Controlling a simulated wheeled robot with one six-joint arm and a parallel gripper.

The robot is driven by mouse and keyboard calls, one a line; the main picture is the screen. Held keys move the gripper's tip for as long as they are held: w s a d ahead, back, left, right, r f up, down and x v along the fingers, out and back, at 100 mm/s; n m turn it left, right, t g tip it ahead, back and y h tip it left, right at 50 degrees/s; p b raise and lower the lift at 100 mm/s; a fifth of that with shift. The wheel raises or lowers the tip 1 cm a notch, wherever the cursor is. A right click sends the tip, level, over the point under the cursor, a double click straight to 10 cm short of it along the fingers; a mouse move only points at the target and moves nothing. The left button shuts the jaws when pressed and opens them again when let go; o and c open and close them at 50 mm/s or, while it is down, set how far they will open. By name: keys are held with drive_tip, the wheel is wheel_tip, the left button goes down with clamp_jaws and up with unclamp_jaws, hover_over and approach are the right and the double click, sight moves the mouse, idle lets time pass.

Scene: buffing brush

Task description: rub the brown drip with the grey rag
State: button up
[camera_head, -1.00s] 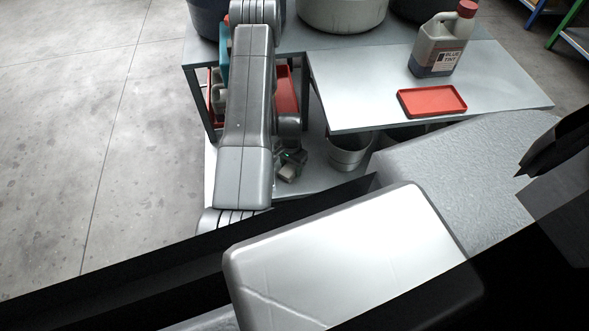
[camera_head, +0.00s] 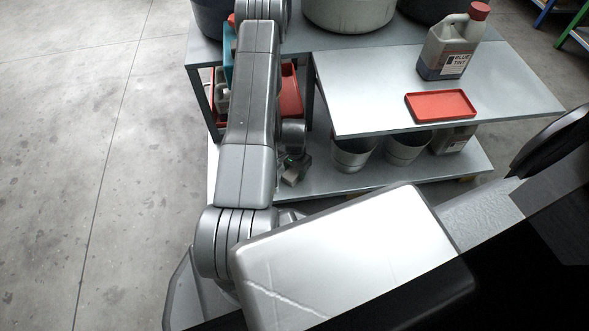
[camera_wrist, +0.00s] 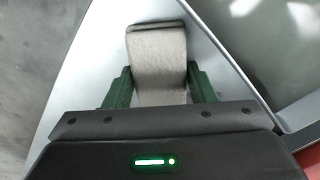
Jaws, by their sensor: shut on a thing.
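The grey rag (camera_wrist: 158,52) is a folded, beige-grey pad in the wrist view. My gripper (camera_wrist: 160,88) is shut on it, with one dark green finger against each side. The rag's far end sticks out past the fingers over a pale grey surface (camera_wrist: 95,75). I cannot tell whether the rag touches that surface. The brown drip does not show in either view.
In the head view a tint jug (camera_head: 448,48) and a red tray (camera_head: 440,105) stand on the bench (camera_head: 365,85). Buckets (camera_head: 353,153) stand on the shelf below. Floor is clear at left.

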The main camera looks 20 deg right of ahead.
drive_tip(key=shift+w+d+r+t, duration=0.1)
drive_tip(key=shift+w+r+t, duration=0.05)
drive_tip(key=shift+w+r, duration=0.3)
drive_tip(key=shift+w+d+r+t, duration=0.15)
drive_tip(key=shift+w+r, duration=0.1)
drive_tip(key=shift+w, duration=0.3)
drive_tip(key=shift+s+a+f, duration=0.1)
drive_tip(key=shift+s+a, duration=0.1)
drive_tip(key=shift+s, duration=0.35)
drive_tip(key=shift+s+a+f, duration=0.1)
drive_tip(key=shift+s+a, duration=0.1)
drive_tip(key=shift+s, duration=0.35)
drive_tip(key=shift+s+f+b, duration=0.2)
drive_tip(key=shift+s+b, duration=0.1)
drive_tip(key=shift+s, duration=0.4)
drive_tip(key=shift+s+r+p, duration=0.2)
drive_tip(key=shift+r+p, duration=1.55)
drive_tip(key=shift+r, duration=1.2)
drive_tip(key=shift+r+p, duration=0.9)
drive_tip(key=shift+r, duration=0.65)
drive_tip(key=shift+s, duration=0.1)
